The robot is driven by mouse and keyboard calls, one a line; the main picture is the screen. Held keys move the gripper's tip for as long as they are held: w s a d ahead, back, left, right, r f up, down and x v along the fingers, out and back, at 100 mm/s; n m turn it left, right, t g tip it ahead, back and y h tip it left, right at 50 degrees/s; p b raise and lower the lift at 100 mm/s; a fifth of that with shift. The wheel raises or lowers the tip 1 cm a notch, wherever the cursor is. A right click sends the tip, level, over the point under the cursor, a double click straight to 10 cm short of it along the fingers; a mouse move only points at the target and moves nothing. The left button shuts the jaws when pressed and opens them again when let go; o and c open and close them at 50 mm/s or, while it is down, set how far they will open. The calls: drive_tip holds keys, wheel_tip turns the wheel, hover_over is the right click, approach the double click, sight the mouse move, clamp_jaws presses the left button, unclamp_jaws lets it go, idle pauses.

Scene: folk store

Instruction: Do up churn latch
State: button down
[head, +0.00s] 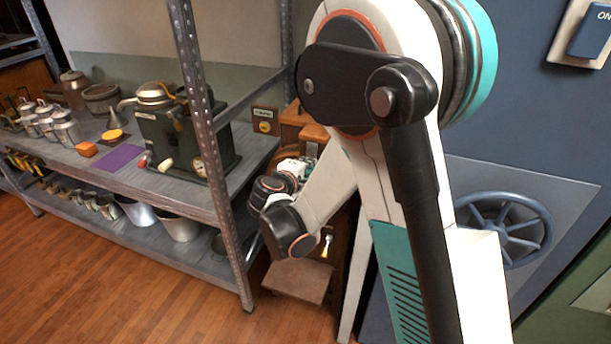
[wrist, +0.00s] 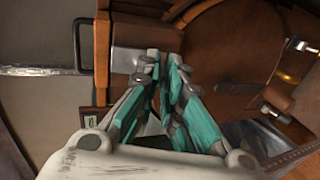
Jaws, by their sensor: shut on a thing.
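The wooden churn (wrist: 232,50) fills the upper right of the wrist view, with a round brown face and an orange-brown frame. In the head view its wooden body (head: 316,132) shows behind my arm, largely hidden. My gripper (wrist: 164,62) has teal fingers close together at the churn's frame, shut on a small part there. The fingers hide that part; it appears to be the churn latch, but its shape and position cannot be made out. A grey metal block (wrist: 128,60) is beside the left fingertip. In the head view my gripper is mostly hidden behind my arm.
A metal shelf (head: 235,160) with pots, canisters and a dark green machine (head: 180,140) stands left of the churn. A blue wheel (head: 505,228) is on the right wall. The wooden floor (head: 110,290) at front left is clear.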

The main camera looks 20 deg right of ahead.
drive_tip(key=shift+w+d+f+t+h+b, duration=0.15)
drive_tip(key=shift+f+t+h+b, duration=0.4)
drive_tip(key=shift+b, duration=0.35)
drive_tip(key=shift+r, duration=0.15)
drive_tip(key=c, duration=1.8)
unclamp_jaws()
drive_tip(key=shift+o, duration=0.2)
drive_tip(key=v, duration=1.2)
drive_tip(key=shift+d, duration=0.2)
